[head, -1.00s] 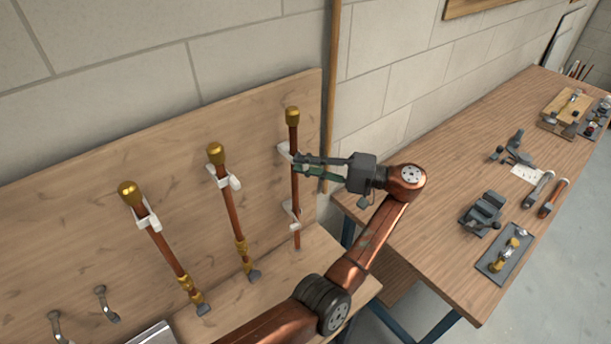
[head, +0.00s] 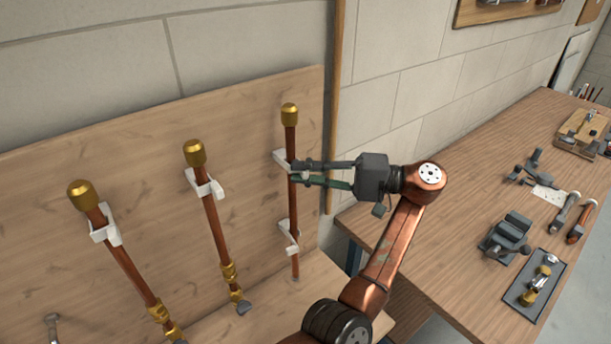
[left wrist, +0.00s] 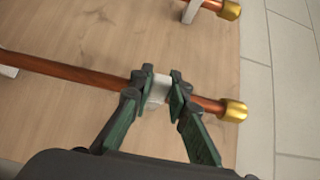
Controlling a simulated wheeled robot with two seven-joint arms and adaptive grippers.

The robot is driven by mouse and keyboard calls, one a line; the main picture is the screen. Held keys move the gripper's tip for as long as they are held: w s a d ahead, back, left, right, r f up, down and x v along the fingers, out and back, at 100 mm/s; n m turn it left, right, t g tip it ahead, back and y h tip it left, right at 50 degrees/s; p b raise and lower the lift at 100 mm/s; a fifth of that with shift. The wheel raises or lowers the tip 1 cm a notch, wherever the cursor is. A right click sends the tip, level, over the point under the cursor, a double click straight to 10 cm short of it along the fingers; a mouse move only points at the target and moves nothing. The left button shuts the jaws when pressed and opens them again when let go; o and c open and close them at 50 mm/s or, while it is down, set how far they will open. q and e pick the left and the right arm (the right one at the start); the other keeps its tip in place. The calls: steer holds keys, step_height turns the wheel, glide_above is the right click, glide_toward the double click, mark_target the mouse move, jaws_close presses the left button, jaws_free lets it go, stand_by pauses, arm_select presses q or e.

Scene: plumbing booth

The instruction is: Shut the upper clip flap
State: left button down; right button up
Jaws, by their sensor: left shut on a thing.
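The rightmost copper pipe (head: 292,205) stands upright against the wooden board, with a brass cap (head: 289,112) on top. White upper clip (head: 280,159) sits around it below the cap, its front largely hidden by my fingers. A white lower clip (head: 286,238) is farther down, its flap sticking out. My left gripper (head: 297,172) reaches in from the right at the upper clip. In the left wrist view its two fingers (left wrist: 156,91) straddle the white clip (left wrist: 159,88) on the pipe, shut on it. Whether the flap is fully closed cannot be told. My right gripper is out of view.
Two more capped copper pipes, one in the middle (head: 213,225) and one at left (head: 131,265), stand in white clips on the board (head: 120,165). A workbench (head: 440,225) at right holds a vise (head: 507,237) and a tray of fittings (head: 535,291). Open space separates board and bench.

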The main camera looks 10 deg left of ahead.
arm_select(q)
steer(key=shift+f, duration=0.15)
steer(key=c, duration=1.8)
jaws_free()
steer(key=shift+c, duration=0.2)
